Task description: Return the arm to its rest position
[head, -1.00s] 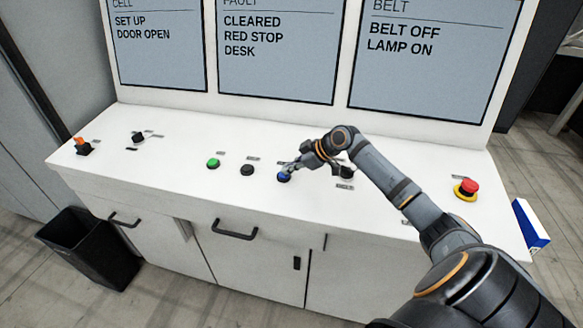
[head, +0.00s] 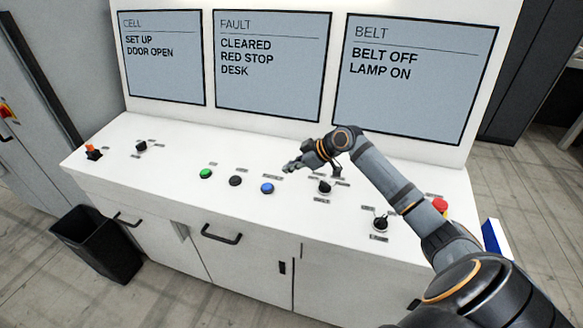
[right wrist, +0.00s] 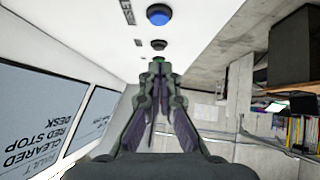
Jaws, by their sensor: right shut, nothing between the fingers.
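My right arm (head: 385,178) reaches in from the lower right over the white control desk (head: 150,188). Its gripper (head: 290,168) is shut and empty, just above the desk top, behind and to the right of the blue button (head: 267,188). The gripper is apart from the button. In the right wrist view the shut fingers (right wrist: 158,65) point toward the row of buttons, with the blue button (right wrist: 159,14) beyond them. My left gripper is not in view.
A green button (head: 206,174), a black button (head: 236,181) and black selector switches (head: 325,187) stand on the desk. Upright screens (head: 268,65) line the back. A black bin (head: 97,245) stands on the floor at left.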

